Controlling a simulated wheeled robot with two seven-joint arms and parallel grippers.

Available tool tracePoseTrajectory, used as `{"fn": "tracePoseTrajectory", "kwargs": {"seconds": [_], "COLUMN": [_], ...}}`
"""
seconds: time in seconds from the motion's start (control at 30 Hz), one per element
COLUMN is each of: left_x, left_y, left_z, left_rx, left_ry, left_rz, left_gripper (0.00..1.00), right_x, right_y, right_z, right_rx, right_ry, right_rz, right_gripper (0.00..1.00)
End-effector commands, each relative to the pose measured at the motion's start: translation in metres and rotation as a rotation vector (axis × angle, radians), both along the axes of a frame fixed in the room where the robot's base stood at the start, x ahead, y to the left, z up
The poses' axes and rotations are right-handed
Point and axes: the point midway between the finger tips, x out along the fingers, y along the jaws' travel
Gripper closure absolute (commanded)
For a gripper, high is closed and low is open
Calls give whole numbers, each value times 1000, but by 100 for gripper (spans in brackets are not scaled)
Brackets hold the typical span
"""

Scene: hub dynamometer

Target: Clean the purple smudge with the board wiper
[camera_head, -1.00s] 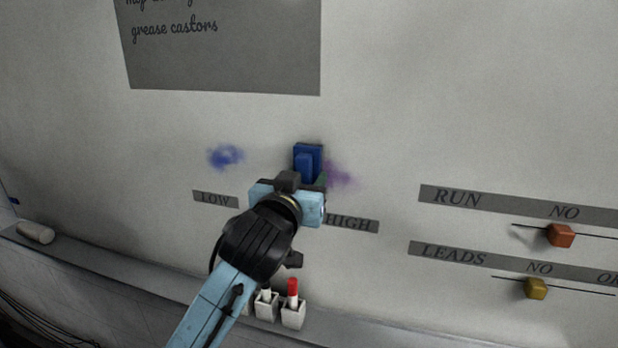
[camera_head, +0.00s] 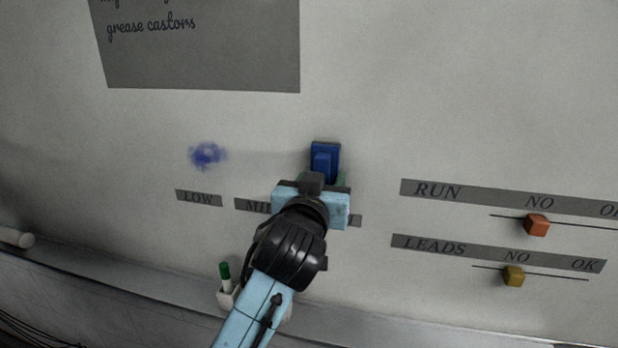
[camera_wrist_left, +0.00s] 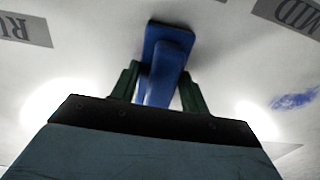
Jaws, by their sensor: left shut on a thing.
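The board wiper is a blue block with a raised grip (camera_head: 325,160); it also shows in the left wrist view (camera_wrist_left: 168,48). It appears to be against the white board, above the label strip and right of the blue smudge. My left gripper (camera_head: 324,181) is shut on the wiper's grip, with a dark green finger on each side of it in the left wrist view (camera_wrist_left: 159,90). My right gripper is not in view.
A blue smudge (camera_head: 207,155) is on the board to the left. Red (camera_head: 537,225) and yellow (camera_head: 513,276) sliders sit at the right. A green-capped marker (camera_head: 225,276) stands in a holder on the ledge below. A grey note panel (camera_head: 200,60) is above.

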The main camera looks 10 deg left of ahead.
Motion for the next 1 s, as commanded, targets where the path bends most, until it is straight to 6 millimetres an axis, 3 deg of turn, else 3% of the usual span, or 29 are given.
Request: {"fn": "tracePoseTrajectory", "kwargs": {"seconds": [0.67,1.0], "left_x": [1,0], "left_y": [-41,-32], "left_z": [0,0], "left_rx": [0,1], "left_ry": [1,-1], "left_rz": [0,3], "left_gripper": [73,73], "right_x": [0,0], "right_y": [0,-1], "right_z": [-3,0], "right_rx": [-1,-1], "right_ry": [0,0], "right_rz": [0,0], "right_gripper": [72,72]}}
